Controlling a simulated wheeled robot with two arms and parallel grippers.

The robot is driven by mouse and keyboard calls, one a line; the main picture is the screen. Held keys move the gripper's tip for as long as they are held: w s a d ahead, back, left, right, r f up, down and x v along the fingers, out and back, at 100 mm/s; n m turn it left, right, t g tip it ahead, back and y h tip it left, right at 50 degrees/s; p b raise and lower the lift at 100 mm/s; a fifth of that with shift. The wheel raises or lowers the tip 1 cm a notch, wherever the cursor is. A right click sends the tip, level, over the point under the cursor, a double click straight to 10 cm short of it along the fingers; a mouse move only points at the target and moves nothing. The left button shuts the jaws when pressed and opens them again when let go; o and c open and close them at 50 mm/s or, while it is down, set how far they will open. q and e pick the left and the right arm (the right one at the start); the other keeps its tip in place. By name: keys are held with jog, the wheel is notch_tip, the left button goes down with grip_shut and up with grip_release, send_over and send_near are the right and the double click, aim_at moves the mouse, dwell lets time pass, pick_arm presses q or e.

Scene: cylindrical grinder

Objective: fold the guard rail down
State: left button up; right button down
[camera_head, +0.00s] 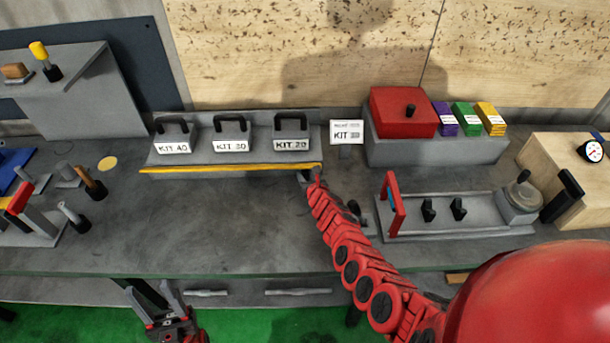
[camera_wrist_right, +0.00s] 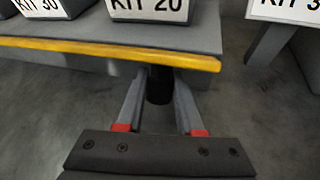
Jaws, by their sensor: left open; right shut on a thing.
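The yellow guard rail (camera_head: 235,169) runs along the front edge of the grey kit shelf (camera_head: 265,133), low in front of the kit boxes; it also shows in the right wrist view (camera_wrist_right: 110,48). A dark round handle (camera_wrist_right: 160,86) hangs below the rail near its right end. My right gripper (camera_head: 312,176) is there, with its two fingers on either side of the handle and shut on it. The handle is mostly hidden in the head view. My left gripper (camera_head: 160,308) is open and empty, low in front of the bench edge.
Kit boxes labelled 40 (camera_head: 174,137), 30 (camera_head: 231,135) and 20 (camera_head: 291,133) stand on the shelf. A "KIT 3…" sign (camera_head: 346,133) stands just right. Right are a grey tray (camera_head: 450,213) and red box (camera_head: 402,110). The bench middle (camera_head: 200,225) is clear.

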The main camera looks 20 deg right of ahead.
jog(key=shift+f+b, duration=0.2)
jog(key=shift+b, duration=0.15)
jog(key=t+b, duration=0.1)
jog(key=b, duration=0.3)
jog(key=f+t+b, duration=0.1)
jog(key=b, duration=0.4)
jog(key=t+b, duration=0.1)
jog(key=b, duration=0.3)
jog(key=shift+w+f+n+t, duration=0.3)
jog(key=shift+f+n+t, duration=0.05)
jog(key=shift+n+t, duration=0.05)
jog(key=shift+r+b, duration=0.35)
jog(key=shift+b, duration=0.4)
jog(key=c, duration=0.5)
grip_release()
jog(key=shift+c, duration=0.2)
jog(key=shift+d, duration=0.1)
